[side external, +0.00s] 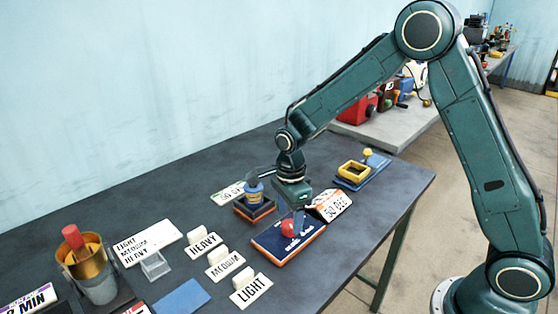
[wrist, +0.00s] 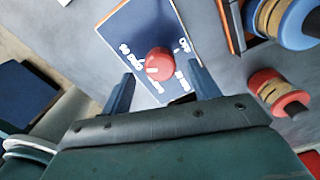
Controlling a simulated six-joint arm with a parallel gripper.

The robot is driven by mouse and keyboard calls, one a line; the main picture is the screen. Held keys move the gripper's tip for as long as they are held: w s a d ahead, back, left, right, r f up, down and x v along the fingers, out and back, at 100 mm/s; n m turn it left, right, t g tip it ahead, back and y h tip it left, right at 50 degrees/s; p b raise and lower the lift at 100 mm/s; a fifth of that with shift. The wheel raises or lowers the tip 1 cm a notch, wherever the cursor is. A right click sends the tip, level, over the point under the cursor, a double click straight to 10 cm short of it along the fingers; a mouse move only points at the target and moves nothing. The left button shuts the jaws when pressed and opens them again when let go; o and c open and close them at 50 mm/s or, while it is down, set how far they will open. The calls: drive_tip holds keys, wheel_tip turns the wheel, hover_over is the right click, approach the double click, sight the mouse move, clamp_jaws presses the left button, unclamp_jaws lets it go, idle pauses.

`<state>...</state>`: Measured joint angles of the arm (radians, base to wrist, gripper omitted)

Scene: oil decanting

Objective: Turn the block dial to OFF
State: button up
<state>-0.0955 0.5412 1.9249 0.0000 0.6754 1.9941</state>
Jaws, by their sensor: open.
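The block dial is a red round knob (wrist: 160,62) on a dark blue plate (wrist: 138,32) with white lettering; OFF is printed to the knob's upper right in the wrist view. A pale mark on the knob sits on its lower left side, away from OFF. In the side view the red knob (side external: 288,228) sits on the blue plate (side external: 270,240), which has an orange edge. My gripper (wrist: 161,90) is open, its two blue fingers apart on either side of the knob's near side. The side view shows my gripper (side external: 298,222) low over the plate, partly beside the knob.
A blue-topped part (side external: 254,186) stands in an orange-edged holder behind the plate. Label blocks HEAVY (side external: 203,245), MEDIUM (side external: 226,265) and LIGHT (side external: 252,290) stand to the left.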

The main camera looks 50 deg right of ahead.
sight(290, 227)
drive_tip(key=shift+f, duration=1.35)
drive_tip(key=c, duration=1)
